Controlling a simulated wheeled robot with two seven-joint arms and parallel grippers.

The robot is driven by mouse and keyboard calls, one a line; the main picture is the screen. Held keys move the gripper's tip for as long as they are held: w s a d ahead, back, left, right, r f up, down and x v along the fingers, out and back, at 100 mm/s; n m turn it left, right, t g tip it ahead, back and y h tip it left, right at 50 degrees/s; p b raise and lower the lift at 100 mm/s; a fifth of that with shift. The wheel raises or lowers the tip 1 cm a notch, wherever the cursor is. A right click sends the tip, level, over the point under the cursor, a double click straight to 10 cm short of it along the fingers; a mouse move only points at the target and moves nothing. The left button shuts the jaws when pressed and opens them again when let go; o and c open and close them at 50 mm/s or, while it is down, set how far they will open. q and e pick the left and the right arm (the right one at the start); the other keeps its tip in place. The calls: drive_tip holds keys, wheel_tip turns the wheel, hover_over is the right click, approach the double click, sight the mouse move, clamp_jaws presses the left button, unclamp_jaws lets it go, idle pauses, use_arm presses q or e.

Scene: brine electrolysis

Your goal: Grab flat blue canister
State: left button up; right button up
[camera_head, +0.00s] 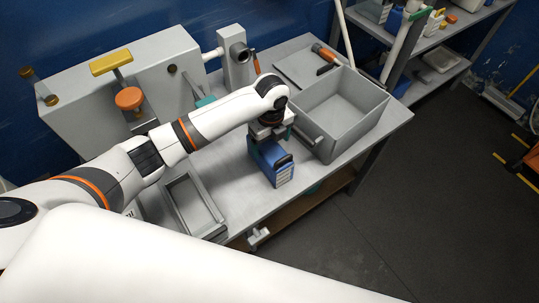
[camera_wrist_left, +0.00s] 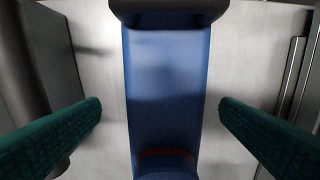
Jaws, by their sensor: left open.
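The flat blue canister (camera_head: 266,159) stands upright on the grey table, with a dark handle on top and a pale label on its near end. In the left wrist view the blue canister (camera_wrist_left: 166,75) runs down the middle, with a dark part across the top and a reddish band low down. My left gripper (camera_head: 270,132) is directly above the canister, pointing down. Its green-padded fingers (camera_wrist_left: 160,104) are open, one on each side of the canister, with a visible gap on both sides. My right gripper is not in view.
A grey open bin (camera_head: 372,112) stands close to the right of the canister. A shallow grey tray (camera_head: 177,215) lies at the left front. A large grey machine (camera_head: 75,105) with yellow and orange knobs stands behind. The table front beside the canister is clear.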

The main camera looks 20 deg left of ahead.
sight(270, 147)
use_arm(q)
drive_tip(key=f, duration=0.3)
drive_tip(key=shift+s+a+f+p, duration=0.2)
drive_tip(key=shift+f+p, duration=0.15)
drive_tip(key=shift+f, duration=0.45)
drive_tip(key=shift+w, duration=0.1)
drive_tip(key=shift+c, duration=1.3)
drive_tip(key=c, duration=1.5)
drive_tip(key=shift+w+r, duration=0.1)
drive_tip(key=shift+c, duration=0.3)
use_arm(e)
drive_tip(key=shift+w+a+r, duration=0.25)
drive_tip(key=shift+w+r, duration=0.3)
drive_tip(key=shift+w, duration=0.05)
